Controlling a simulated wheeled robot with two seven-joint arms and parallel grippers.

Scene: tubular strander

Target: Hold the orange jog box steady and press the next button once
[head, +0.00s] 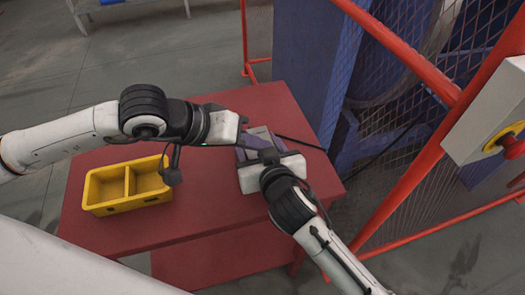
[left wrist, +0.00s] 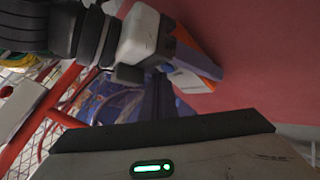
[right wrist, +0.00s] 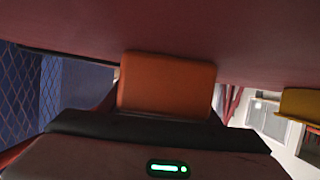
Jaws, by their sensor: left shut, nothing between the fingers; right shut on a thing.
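My right gripper (head: 268,155) is shut on the box from the near side. My left gripper (head: 243,146) is shut and empty, close beside the box on its left. The buttons cannot be made out, and I cannot tell whether the left fingertips touch the box.
A yellow two-part bin (head: 128,186) stands on the left of the red table (head: 215,225). A dark cable or rod (head: 300,143) lies right of the box. A red-framed mesh guard (head: 400,60) and a grey panel with a red button (head: 490,115) stand at the right.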

